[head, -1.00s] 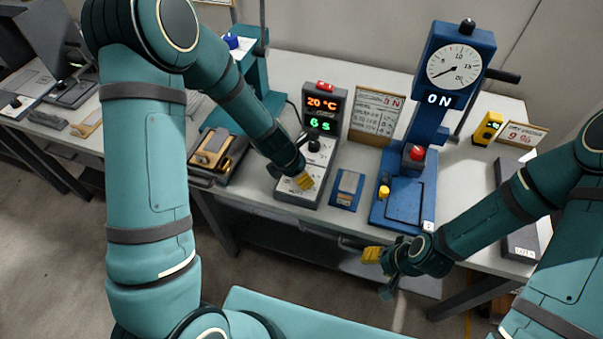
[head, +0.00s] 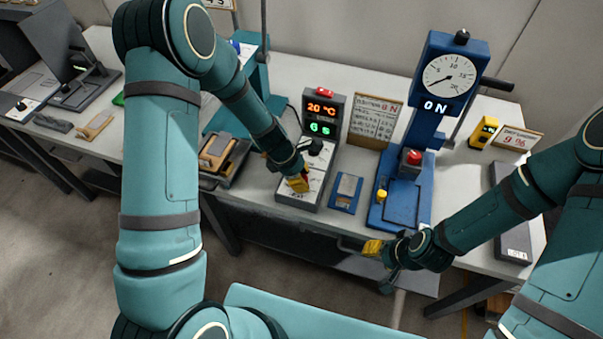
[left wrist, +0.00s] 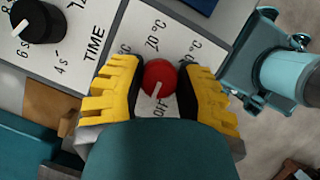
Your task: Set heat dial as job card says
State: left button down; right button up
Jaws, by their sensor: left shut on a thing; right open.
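The heat dial (left wrist: 159,77) is a red knob with a white pointer line toward the OFF mark. Temperature marks, one reading 70 °C, stand around it. My left gripper (left wrist: 158,88) is shut on it, one yellow finger on each side. In the head view my left gripper (head: 299,182) is at the front of the control box (head: 284,195), hiding the dial. The box's display (head: 321,117) reads 20 °C and 6 s. A card board (head: 375,121) stands right of it, its small text unreadable. My right gripper (head: 373,248) is open and empty before the table's front edge.
A black TIME knob (left wrist: 38,22) sits beside the heat dial. A blue press (head: 408,180) with a round gauge stands right of the box. A yellow device (head: 484,132) is farther right.

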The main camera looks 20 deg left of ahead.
pick_arm(q)
jog(key=m+g+p, duration=0.1)
jog(key=m, duration=0.2)
jog(key=shift+m, duration=0.4)
jog(key=m+g, duration=0.2)
jog(key=m, duration=0.2)
jog(key=shift+f+m+p, duration=0.1)
jog(key=shift+m+p, duration=0.2)
jog(key=shift+p, duration=0.05)
jog(key=m+g, duration=0.1)
jog(key=m, duration=0.1)
jog(key=m+y, duration=0.1)
jog(key=m, duration=0.2)
jog(key=shift+s+g, duration=0.1)
jog(key=shift+g, duration=0.3)
jog(key=shift+d+m+g+y+b, duration=0.1)
jog(key=shift+m+g+y+b, duration=0.3)
jog(key=shift+m, duration=0.8)
jog(key=shift+m+y+b, duration=0.2)
jog(key=shift+m+y, duration=0.4)
jog(key=shift+m, duration=0.6)
jog(key=c, duration=0.6)
grip_release()
jog(key=shift+o, duration=0.2)
jog(key=v, duration=1.2)
